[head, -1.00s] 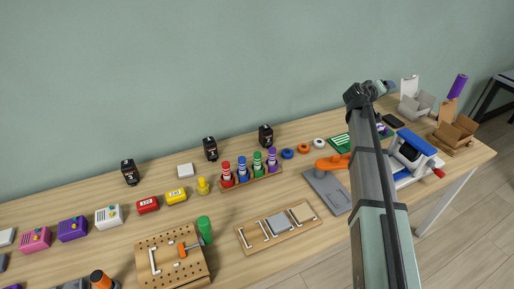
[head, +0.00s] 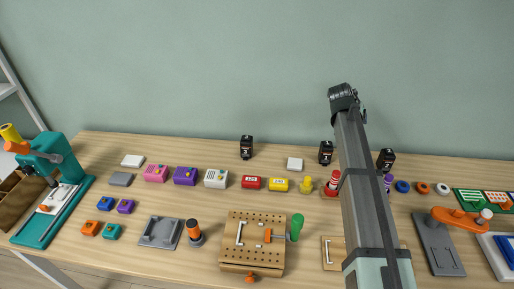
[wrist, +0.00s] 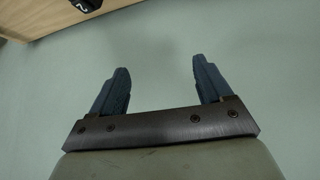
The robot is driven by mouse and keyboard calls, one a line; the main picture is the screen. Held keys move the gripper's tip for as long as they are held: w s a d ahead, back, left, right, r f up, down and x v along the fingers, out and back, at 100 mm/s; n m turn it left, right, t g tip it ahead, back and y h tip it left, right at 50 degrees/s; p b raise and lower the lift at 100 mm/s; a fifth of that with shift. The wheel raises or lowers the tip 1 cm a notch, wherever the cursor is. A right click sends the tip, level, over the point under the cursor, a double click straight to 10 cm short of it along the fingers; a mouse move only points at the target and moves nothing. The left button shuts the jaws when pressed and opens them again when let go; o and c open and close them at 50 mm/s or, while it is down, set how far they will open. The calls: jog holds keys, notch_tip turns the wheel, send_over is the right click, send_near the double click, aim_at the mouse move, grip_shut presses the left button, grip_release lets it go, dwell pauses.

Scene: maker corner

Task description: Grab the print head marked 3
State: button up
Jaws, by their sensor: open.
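Three black print heads stand along the back of the bench in the head view: a left one (head: 247,147), a middle one (head: 326,153) and a right one (head: 387,159) just right of my arm. Their white marks are too small for me to read surely there, so I cannot tell which is 3. In the wrist view, part of a black print head (wrist: 86,4) with a white mark like a 2 shows at the top left edge. My gripper (wrist: 160,68) is open and empty, its fingers against plain wall. In the head view the fingers cannot be made out.
My arm hides part of the peg rack and the tray of handles. A pegboard (head: 235,262) is in front. Bare wood surrounds the left print head.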

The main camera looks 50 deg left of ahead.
jog(key=s+a+f+n+g+y, duration=0.1)
jog(key=s+a+f+g+y, duration=0.15)
jog(key=s+a, duration=1.35)
jog(key=n+g, duration=0.1)
jog(key=g, duration=0.2)
send_near(246, 140)
jog(key=x, duration=0.7)
jog(key=shift+s+d+f, duration=0.1)
jog(key=shift+d, duration=0.3)
jog(key=shift+a+x, duration=0.15)
jog(key=shift+x, duration=1.2)
jog(key=shift+a+x, duration=0.1)
jog(key=shift+x, duration=1.25)
jog(key=shift+c, duration=0.2)
jog(key=c, duration=1.2)
jog(key=shift+o, duration=0.2)
jog(key=shift+r, duration=0.25)
